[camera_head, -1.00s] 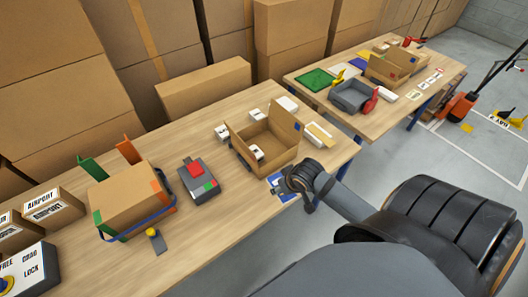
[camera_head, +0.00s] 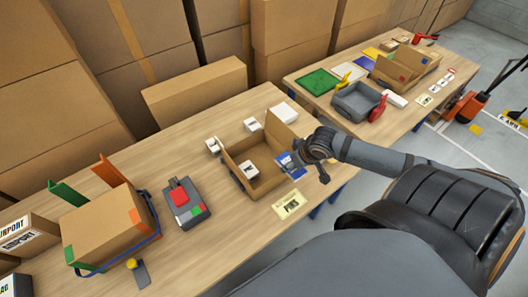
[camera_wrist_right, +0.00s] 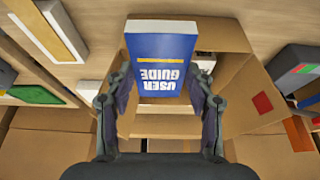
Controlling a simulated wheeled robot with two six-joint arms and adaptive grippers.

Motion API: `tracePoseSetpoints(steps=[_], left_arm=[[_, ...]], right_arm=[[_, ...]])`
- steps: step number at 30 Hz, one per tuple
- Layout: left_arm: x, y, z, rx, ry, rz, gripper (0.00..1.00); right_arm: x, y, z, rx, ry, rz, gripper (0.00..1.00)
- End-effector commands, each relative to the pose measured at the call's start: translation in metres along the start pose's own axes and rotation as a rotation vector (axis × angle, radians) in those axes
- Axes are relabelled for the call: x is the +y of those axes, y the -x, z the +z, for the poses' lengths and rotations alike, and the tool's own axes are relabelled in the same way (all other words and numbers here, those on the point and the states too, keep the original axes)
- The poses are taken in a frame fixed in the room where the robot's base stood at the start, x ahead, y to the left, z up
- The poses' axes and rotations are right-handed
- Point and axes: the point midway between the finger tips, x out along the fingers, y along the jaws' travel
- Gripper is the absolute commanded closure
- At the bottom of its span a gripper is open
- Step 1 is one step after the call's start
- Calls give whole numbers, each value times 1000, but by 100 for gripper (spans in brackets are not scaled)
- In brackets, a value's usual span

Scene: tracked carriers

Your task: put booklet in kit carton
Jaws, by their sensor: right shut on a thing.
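The booklet (camera_wrist_right: 161,58) is blue with "USER GUIDE" on its cover. It is held between the fingers of my right gripper (camera_wrist_right: 161,100) in the right wrist view. In the head view the booklet (camera_head: 287,164) is at the right side of the open kit carton (camera_head: 240,181), with my right gripper (camera_head: 308,158) beside it. The carton also shows behind the booklet in the right wrist view (camera_wrist_right: 232,80). A white item (camera_head: 249,168) lies inside the carton. I cannot tell whether the booklet is over the carton's opening or just beside it. My left gripper is not in view.
A yellow card (camera_head: 289,205) lies in front of the carton. White boxes (camera_head: 284,113) stand behind it. A grey device with a red top (camera_head: 185,203) and a strapped box (camera_head: 108,228) are to the left. A second table holds a grey bin (camera_head: 357,101).

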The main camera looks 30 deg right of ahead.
Motion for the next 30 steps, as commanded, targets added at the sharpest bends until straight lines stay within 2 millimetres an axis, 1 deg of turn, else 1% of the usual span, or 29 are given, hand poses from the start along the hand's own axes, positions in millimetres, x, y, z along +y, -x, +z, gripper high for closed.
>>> tracePoseSetpoints(steps=[1,2,4,5,6,8,9,11,12,15,17,19,22,26,29,30], left_arm=[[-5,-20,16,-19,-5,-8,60],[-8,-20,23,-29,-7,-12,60],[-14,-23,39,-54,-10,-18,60],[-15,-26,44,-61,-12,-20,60],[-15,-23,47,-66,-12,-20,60],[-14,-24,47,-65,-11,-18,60],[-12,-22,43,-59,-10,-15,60],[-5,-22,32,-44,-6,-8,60],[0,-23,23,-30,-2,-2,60],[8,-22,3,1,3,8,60],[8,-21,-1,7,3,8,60],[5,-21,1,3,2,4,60],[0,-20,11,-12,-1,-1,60],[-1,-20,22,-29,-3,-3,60],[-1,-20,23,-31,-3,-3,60],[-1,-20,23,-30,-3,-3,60]], right_arm=[[-3,-18,-7,11,-10,-10,80],[-2,-20,-12,11,-11,-9,80],[-2,-29,-22,10,-12,-9,80],[-4,-34,-26,8,-10,-13,80],[-2,-37,-34,9,-11,-8,80],[-3,-46,-42,6,-8,-11,80],[-2,-51,-49,6,-8,-9,80],[-2,-60,-58,4,-7,-9,80],[-3,-66,-62,2,-6,-11,80],[-3,-88,-67,0,-4,-9,80],[-2,-100,-71,0,-4,-6,80],[-2,-112,-74,-1,-2,-7,80],[-1,-124,-78,1,-1,-4,80],[0,-130,-79,1,1,-3,80],[0,-132,-80,1,1,-3,80],[-1,-136,-81,0,1,-3,80]])
